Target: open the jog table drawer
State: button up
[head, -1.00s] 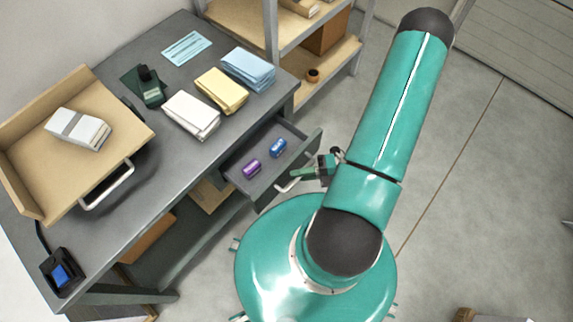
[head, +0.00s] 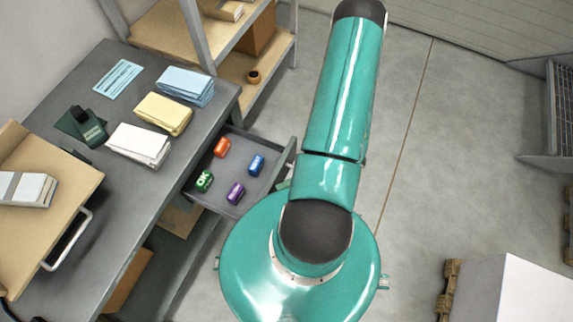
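The jog table drawer (head: 216,198) is pulled out from under the grey table (head: 140,190). Inside lie several small ink units: an orange one (head: 221,147), a blue one (head: 256,164), a green one (head: 204,181) and a purple one (head: 235,193). The drawer's front panel (head: 289,157) faces my arm. My gripper is almost wholly hidden behind my arm; only a small green sliver (head: 283,185) shows beside the drawer front. The drawer handle is hidden, so I cannot tell whether the gripper touches it.
A shelf (head: 255,70) stands behind. A white box (head: 515,290) is at the lower right. Floor to the right is mostly clear.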

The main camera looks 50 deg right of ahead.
jog(key=v, duration=1.3)
jog(key=shift+s+d, duration=0.3)
jog(key=shift+w+r, duration=0.1)
jog(key=shift+r, duration=0.1)
